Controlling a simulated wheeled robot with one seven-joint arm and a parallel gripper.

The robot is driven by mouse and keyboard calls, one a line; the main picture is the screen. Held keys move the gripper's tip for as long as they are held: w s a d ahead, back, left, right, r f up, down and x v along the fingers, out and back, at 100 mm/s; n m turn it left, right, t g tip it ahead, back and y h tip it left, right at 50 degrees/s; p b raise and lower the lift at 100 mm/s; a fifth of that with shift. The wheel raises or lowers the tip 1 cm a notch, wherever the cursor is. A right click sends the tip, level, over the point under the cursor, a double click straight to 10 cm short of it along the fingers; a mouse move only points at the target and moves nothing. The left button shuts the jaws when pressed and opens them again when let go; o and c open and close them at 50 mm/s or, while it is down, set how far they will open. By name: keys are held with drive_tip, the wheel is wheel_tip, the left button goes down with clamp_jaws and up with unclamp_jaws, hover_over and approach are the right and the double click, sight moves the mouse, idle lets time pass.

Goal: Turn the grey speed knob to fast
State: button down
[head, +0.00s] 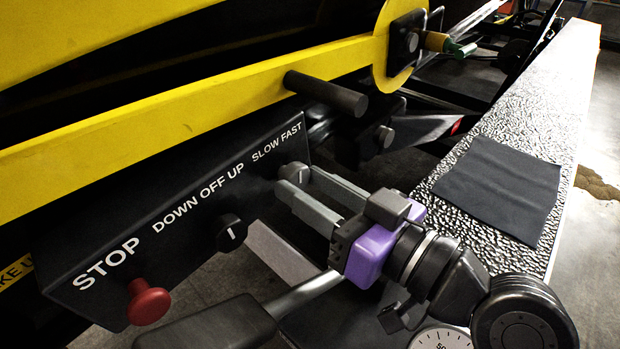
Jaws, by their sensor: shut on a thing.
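The grey speed knob (293,173) sits on the dark control panel (190,205), under the white words SLOW FAST. My gripper (298,186) reaches in from the lower right, its two grey fingers shut around the knob. The fingers cover part of the knob, and I cannot make out which way its pointer faces. My gripper body has a purple band.
A black knob (231,232) with a white line is below DOWN OFF UP, and a red button (148,301) is below STOP. A black bar (326,93) juts out above the panel. A black lever (212,326) lies at the lower front. A dark mat (497,190) lies on the textured step at right.

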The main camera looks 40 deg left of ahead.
drive_tip(key=m+p, duration=0.2)
drive_tip(key=m, duration=0.1)
drive_tip(key=m+p, duration=0.1)
drive_tip(key=p, duration=0.1)
drive_tip(key=shift+r+m, duration=0.25)
drive_tip(key=shift+m, duration=0.05)
drive_tip(key=m+p, duration=0.3)
drive_tip(key=shift+m+p, duration=0.3)
drive_tip(key=m+p, duration=0.7)
drive_tip(key=shift+f+m, duration=0.15)
drive_tip(key=shift+m, duration=0.15)
drive_tip(key=shift+m+p, duration=0.3)
drive_tip(key=shift+p, duration=0.1)
drive_tip(key=c, duration=0.9)
unclamp_jaws()
drive_tip(key=shift+f, duration=0.1)
drive_tip(key=shift+d, duration=0.15)
